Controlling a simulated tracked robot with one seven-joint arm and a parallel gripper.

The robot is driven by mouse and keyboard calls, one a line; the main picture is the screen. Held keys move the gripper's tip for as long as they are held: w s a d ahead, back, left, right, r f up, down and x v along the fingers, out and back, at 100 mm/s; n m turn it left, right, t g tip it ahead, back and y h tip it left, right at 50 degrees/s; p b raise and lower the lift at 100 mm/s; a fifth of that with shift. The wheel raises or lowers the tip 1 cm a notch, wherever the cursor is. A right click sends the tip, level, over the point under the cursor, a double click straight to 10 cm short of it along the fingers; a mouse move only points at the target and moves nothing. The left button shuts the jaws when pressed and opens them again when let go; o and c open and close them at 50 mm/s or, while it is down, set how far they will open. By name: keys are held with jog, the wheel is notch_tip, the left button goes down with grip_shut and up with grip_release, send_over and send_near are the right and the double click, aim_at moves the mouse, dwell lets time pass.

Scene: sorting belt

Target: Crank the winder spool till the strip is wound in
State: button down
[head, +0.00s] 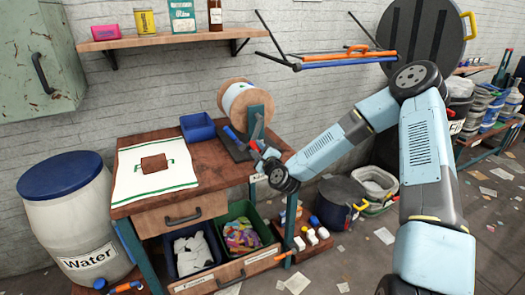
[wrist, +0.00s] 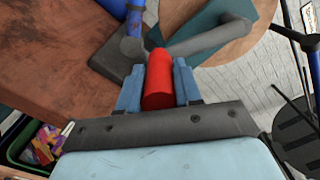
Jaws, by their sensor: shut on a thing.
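The winder spool (head: 238,92) has wooden end discs and a pale winding between them. It stands on the bench, held by a teal post (head: 260,104); a wooden disc (wrist: 225,38) also shows in the wrist view. A grey crank arm (wrist: 208,41) runs across that disc to a red handle (wrist: 158,82). My gripper (wrist: 158,76) is shut on the red handle, one blue finger on each side. In the head view my gripper (head: 260,158) is at the bench's right side, just below the spool. I cannot make out a loose strip end.
A white cloth with a brown square (head: 138,184) lies on the bench (head: 215,178), with a blue bin (head: 198,128) behind it. A blue-handled part (wrist: 134,22) stands close left of my gripper. Crates of cloth sit below; a shelf (head: 170,40) hangs above.

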jog(key=shift+a, duration=0.2)
dwell(0.4)
jog(key=c, duration=0.8)
grip_release()
jog(key=shift+w, duration=0.1)
jog(key=shift+s+d, duration=0.2)
jog(key=shift+s, duration=0.15)
jog(key=v, duration=1.3)
